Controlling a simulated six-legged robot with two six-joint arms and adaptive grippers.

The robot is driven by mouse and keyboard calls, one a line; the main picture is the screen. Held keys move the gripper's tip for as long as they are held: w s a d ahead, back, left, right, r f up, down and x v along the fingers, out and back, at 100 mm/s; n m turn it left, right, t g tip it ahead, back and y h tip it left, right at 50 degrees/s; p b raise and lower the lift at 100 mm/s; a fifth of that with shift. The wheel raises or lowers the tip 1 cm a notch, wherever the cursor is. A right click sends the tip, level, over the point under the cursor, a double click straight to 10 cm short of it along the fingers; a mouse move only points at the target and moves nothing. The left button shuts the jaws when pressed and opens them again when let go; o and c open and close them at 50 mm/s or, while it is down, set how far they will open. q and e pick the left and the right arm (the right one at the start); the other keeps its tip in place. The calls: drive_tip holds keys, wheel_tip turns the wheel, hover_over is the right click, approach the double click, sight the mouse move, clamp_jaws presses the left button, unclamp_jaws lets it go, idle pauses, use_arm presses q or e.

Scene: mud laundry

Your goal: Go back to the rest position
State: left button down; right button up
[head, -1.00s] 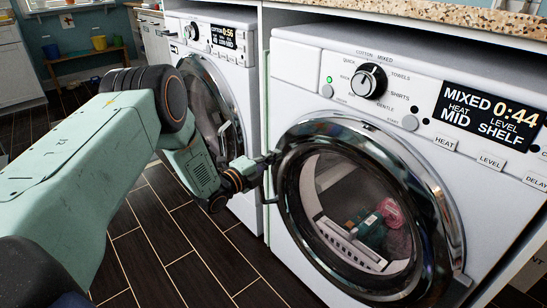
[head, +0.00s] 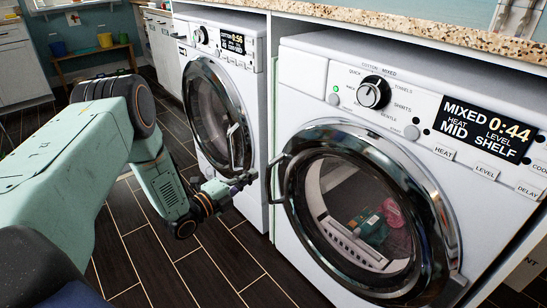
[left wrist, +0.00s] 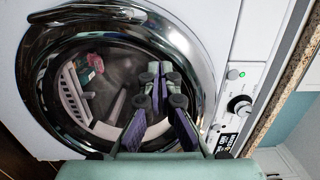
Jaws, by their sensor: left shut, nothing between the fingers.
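My left gripper (head: 238,181) is shut and empty. In the head view it hangs in front of the gap between the two washers, a little left of the near washer's door handle (head: 274,172) and apart from it. In the left wrist view my left gripper (left wrist: 154,75) shows with its fingertips together, in front of the near washer's round door (left wrist: 190,58). That door (head: 437,215) looks closed, with a rack and green and pink items behind its glass. My right gripper is not in view.
The near washer (head: 300,75) has a lit display reading MIXED 0:44. A second washer (head: 258,95) stands to its left with its door closed. A speckled counter (head: 420,22) runs above. Dark tiled floor (head: 190,265) is open in front. A bench with buckets (head: 95,52) stands at the back.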

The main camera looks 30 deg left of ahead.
use_arm(q)
drive_tip(key=shift+a+f, duration=0.1)
drive_tip(key=shift+f, duration=0.1)
drive_tip(key=s+d+f+n+g+y, duration=0.2)
drive_tip(key=s+d+f+n+g, duration=0.25)
drive_tip(key=s+f+n, duration=0.35)
drive_tip(key=s+d+f+n+g+y, duration=0.25)
drive_tip(key=s+f+n+g, duration=0.3)
drive_tip(key=s+n, duration=0.35)
drive_tip(key=s+d+r+n+g+p, duration=0.1)
drive_tip(key=s+d+n+g, duration=0.1)
drive_tip(key=s, duration=0.9)
drive_tip(key=s+d+r+n+g+p, duration=0.1)
drive_tip(key=s+d+g, duration=0.3)
drive_tip(key=s, duration=0.7)
drive_tip(key=shift+r+n+g+y+p, duration=0.4)
drive_tip(key=shift+n+g, duration=0.2)
drive_tip(key=shift+n, duration=0.2)
drive_tip(key=shift+d+f, duration=0.1)
drive_tip(key=shift+d, duration=0.05)
